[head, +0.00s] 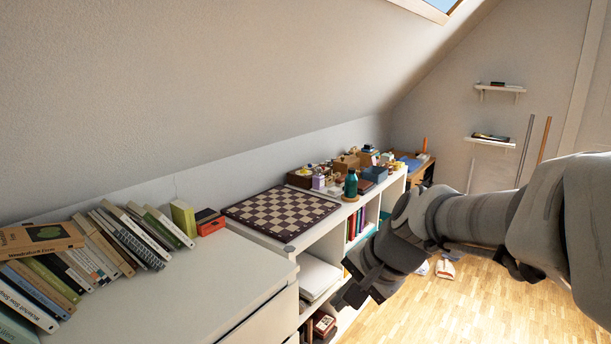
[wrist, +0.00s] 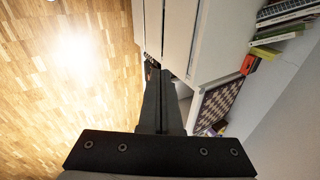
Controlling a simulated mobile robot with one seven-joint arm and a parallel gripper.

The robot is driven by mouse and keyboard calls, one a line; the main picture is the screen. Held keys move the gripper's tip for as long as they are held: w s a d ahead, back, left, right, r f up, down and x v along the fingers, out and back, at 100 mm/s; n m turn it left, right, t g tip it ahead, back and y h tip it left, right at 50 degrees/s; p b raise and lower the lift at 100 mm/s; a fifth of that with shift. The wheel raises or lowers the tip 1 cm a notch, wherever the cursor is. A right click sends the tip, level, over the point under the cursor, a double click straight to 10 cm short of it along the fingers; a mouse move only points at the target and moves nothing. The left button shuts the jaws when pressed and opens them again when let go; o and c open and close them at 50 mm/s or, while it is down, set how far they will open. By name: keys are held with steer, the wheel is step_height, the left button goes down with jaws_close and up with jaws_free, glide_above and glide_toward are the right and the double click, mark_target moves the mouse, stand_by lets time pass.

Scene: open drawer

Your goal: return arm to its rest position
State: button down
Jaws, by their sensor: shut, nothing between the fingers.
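My arm reaches in from the right of the head view, over the wooden floor. My gripper (head: 352,291) hangs at its end, in front of the white shelf unit. In the wrist view my gripper (wrist: 163,72) shows as two dark fingers lying side by side, shut with nothing between them. The fingertips are beside the white drawer fronts (wrist: 178,28); I cannot tell whether they touch anything.
A white dresser (head: 215,285) with leaning books (head: 110,240) stands at left. A chessboard (head: 282,212) and a green bottle (head: 351,184) stand on the shelf unit (head: 325,232). The wooden floor (head: 450,312) is mostly clear.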

steer(key=s+d+r+n+t+h, duration=0.15)
steer(key=s+d+n+h, duration=0.45)
steer(key=s, duration=0.9)
step_height(320, 180, up, 16)
steer(key=d+n+y+p, duration=0.1)
steer(key=n+y+p, duration=0.1)
steer(key=p, duration=1.3)
steer(key=shift+d+n, duration=0.3)
steer(key=shift+d, duration=0.1)
steer(key=shift+s+r, duration=0.1)
